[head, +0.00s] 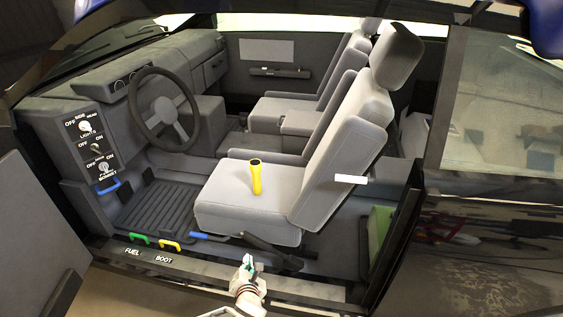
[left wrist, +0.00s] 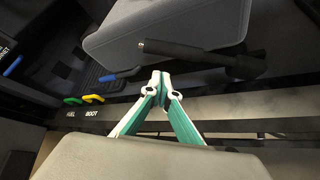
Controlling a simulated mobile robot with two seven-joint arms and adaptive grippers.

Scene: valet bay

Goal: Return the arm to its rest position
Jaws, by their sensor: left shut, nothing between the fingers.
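My left gripper (head: 249,263) is low in the head view, at the car's door sill below the driver's seat. In the left wrist view its two green and white fingers (left wrist: 161,84) meet at the tips, with nothing between them. It is apart from the dark lever (left wrist: 190,52) beside the seat base, which lies beyond the fingertips. My right gripper does not show in either view.
A yellow torch-like object (head: 256,178) stands on the driver's seat (head: 225,205). The green fuel handle (head: 139,239) and yellow boot handle (head: 170,246) are left of my gripper. The steering wheel (head: 166,109), switch panel (head: 92,145) and door pillar (head: 395,235) bound the opening.

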